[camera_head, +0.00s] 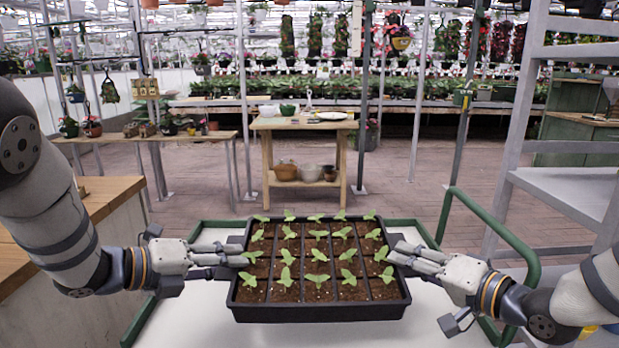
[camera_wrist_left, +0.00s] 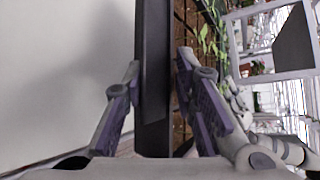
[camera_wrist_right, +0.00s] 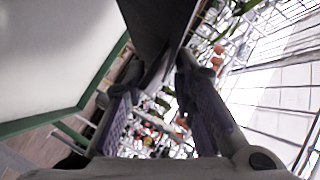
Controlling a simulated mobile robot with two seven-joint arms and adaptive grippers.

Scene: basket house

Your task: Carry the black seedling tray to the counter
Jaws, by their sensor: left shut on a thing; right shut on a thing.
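The black seedling tray (camera_head: 320,313) is level in front of me, with rows of green seedlings in brown soil. It is over a white cart top with a green frame (camera_head: 206,226); I cannot tell the gap beneath. My left gripper (camera_head: 234,258) is shut on its left wall, which stands between the fingers in the left wrist view (camera_wrist_left: 154,70). My right gripper (camera_head: 402,256) is shut on its right wall, also seen in the right wrist view (camera_wrist_right: 155,25). A wooden-topped counter (camera_head: 112,192) with a white side is at the left.
A wooden potting bench (camera_head: 270,123) with bowls stands straight ahead across open brick floor (camera_head: 400,195). A narrow plant table (camera_head: 190,138) is at left back. A grey shelf rack (camera_head: 565,188) stands close at the right. The cart's green handle (camera_head: 492,214) rises beside my right arm.

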